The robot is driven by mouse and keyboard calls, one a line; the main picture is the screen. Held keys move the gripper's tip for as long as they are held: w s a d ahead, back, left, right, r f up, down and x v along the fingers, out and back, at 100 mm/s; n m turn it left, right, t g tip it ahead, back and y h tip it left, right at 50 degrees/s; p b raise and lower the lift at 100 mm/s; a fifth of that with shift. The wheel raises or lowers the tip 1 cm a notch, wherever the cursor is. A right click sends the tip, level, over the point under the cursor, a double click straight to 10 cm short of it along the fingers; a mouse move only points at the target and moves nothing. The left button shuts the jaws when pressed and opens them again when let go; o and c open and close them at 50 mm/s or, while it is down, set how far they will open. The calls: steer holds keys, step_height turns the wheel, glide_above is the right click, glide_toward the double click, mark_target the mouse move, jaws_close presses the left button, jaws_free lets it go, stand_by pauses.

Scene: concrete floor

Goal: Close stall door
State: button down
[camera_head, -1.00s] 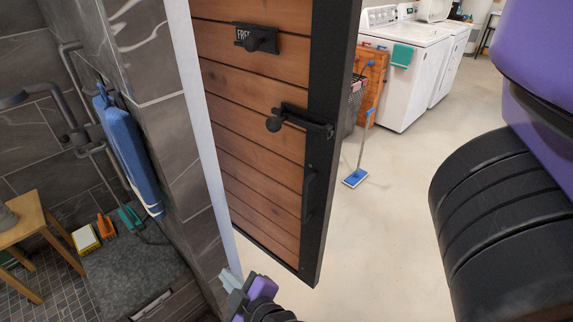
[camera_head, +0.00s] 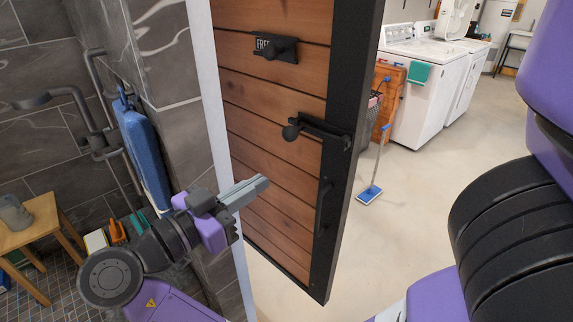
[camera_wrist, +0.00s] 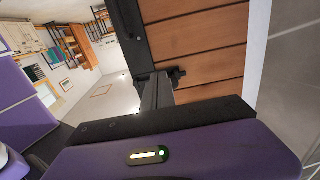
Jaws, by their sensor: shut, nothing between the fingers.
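The stall door (camera_head: 275,110) has brown wood planks in a black frame and stands open, angled out from the white jamb (camera_head: 222,150). It carries a "FREE" sign with a knob (camera_head: 274,48), a black latch (camera_head: 318,131) and a black vertical handle (camera_head: 322,207). My gripper (camera_head: 262,184) is shut and empty, in front of the door's lower planks, left of the handle. In the wrist view the gripper fingers (camera_wrist: 157,92) point toward the door (camera_wrist: 200,50) and overlap its latch (camera_wrist: 172,76). I cannot tell whether they touch it.
A tiled shower stall is at left, with a wooden stool (camera_head: 35,235), a blue hanging board (camera_head: 145,155) and grey pipes. Beyond the door stand white washers (camera_head: 425,85), a wooden crate (camera_head: 390,100) and a blue mop (camera_head: 369,194).

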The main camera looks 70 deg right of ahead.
mark_target(313, 149)
steer(key=p+x, duration=0.3)
steer(key=x, duration=0.9)
steer(key=shift+d+r, duration=0.1)
steer(key=shift+d, duration=0.15)
steer(key=shift+s+d, duration=0.3)
steer(key=shift+d, duration=0.2)
